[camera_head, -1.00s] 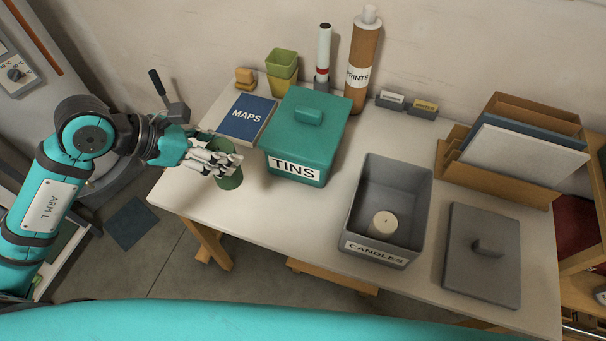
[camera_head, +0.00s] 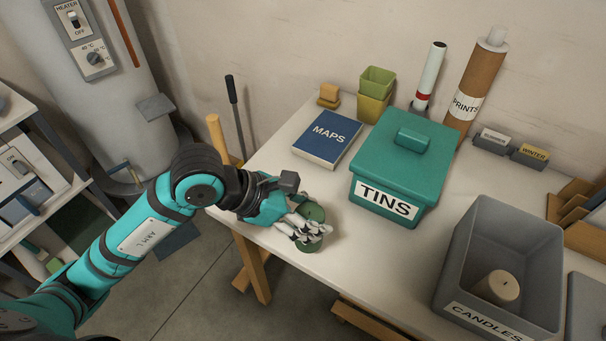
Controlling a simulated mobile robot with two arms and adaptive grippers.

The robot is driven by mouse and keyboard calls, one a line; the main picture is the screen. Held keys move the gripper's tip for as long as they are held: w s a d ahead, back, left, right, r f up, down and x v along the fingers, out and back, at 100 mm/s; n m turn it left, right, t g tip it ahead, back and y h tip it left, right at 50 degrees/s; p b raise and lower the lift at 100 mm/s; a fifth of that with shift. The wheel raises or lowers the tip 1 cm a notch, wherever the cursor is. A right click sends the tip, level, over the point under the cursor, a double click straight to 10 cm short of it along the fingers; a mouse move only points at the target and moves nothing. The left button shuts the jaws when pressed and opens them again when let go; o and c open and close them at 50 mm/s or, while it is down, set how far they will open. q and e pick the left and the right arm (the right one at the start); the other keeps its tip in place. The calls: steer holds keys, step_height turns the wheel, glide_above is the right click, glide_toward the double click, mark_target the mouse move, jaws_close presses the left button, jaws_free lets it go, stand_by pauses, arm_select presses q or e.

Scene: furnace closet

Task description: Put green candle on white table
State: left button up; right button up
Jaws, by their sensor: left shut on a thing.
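The green candle (camera_head: 313,212) is a short dark-green cylinder at the front left part of the white table (camera_head: 361,250). My left gripper (camera_head: 306,228) is shut on it, with its pale fingers wrapped around the side. The candle's top shows between the fingers and its lower side is partly hidden. It is over the table top; I cannot tell whether its base touches the surface. My right gripper is not in view.
A teal TINS box (camera_head: 398,181) stands right of the candle, with a blue MAPS book (camera_head: 328,138) behind. A grey CANDLES bin (camera_head: 462,236) holding a cream candle (camera_head: 497,287) stands at right. Bare table lies between the candle and this bin.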

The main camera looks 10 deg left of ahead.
arm_select(q)
steer(key=w+a+f+p, duration=0.1)
steer(key=w+a, duration=0.2)
steer(key=w, duration=0.1)
steer(key=w+a+f+p, duration=0.1)
steer(key=w+a+f, duration=0.1)
steer(key=w+a, duration=0.1)
steer(key=w+a+f+p, duration=0.1)
steer(key=w+a+f, duration=0.1)
steer(key=w, duration=0.3)
steer(key=shift+a, duration=0.4)
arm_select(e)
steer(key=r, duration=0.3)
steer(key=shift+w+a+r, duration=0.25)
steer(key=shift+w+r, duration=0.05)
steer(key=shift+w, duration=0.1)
